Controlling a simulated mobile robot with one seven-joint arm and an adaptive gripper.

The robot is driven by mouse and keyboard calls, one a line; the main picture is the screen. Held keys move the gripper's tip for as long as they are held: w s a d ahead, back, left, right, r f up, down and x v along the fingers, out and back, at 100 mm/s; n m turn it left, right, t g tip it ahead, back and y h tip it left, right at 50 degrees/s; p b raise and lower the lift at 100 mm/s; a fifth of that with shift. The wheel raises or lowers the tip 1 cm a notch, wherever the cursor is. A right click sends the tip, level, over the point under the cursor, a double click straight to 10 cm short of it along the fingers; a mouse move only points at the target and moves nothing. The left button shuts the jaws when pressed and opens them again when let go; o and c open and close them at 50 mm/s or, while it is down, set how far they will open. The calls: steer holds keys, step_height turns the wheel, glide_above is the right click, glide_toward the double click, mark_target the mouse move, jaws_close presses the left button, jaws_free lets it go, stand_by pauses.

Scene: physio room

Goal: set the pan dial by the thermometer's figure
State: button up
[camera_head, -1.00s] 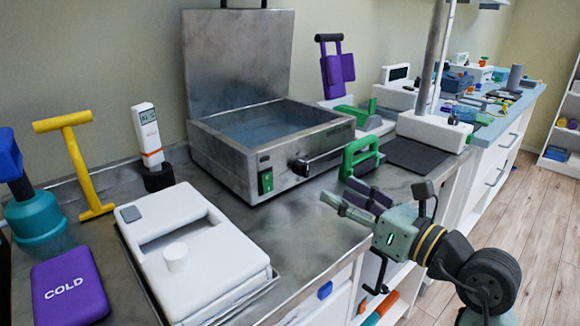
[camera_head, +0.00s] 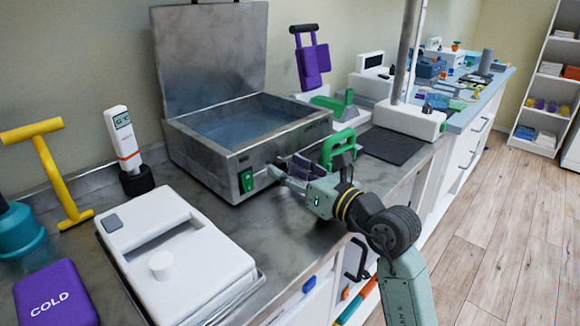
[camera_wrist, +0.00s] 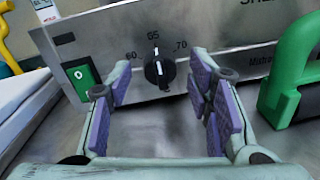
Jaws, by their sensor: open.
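The steel pan (camera_head: 215,160) stands on the counter with its lid raised and liquid inside. Its black dial (camera_wrist: 159,71) is on the front panel in the wrist view, between the marks 60, 65 and 70. The dial's white line is near upright, by the 65. My gripper (camera_head: 283,170) hides the dial in the head view. In the wrist view my gripper (camera_wrist: 162,95) is open, its purple-padded fingers on either side of the dial, with nothing held. The white thermometer (camera_head: 124,140) stands upright in a black holder left of the pan; its figure is too small to read.
A green switch (camera_wrist: 82,78) is left of the dial. A green-handled tool (camera_head: 338,148) stands close right of my gripper. A white tray unit (camera_head: 205,258), a purple COLD pack (camera_head: 55,297) and a yellow T-handle (camera_head: 52,165) are to the left.

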jaws_close()
stand_by(0.7)
steer(key=shift+m, duration=0.4)
steer(key=m+p, duration=0.1)
steer(key=m, duration=0.1)
steer(key=m+p, duration=0.1)
steer(key=m, duration=0.2)
steer(key=shift+r+g+p, duration=0.2)
steer(key=shift+g+p, duration=0.1)
steer(key=m+p, duration=0.2)
steer(key=m, duration=0.2)
steer(key=shift+p, duration=0.3)
steer(key=shift+w+m+p, duration=0.1)
steer(key=shift+m+p, duration=0.45)
steer(key=shift+m, duration=0.25)
steer(key=shift+f, duration=0.1)
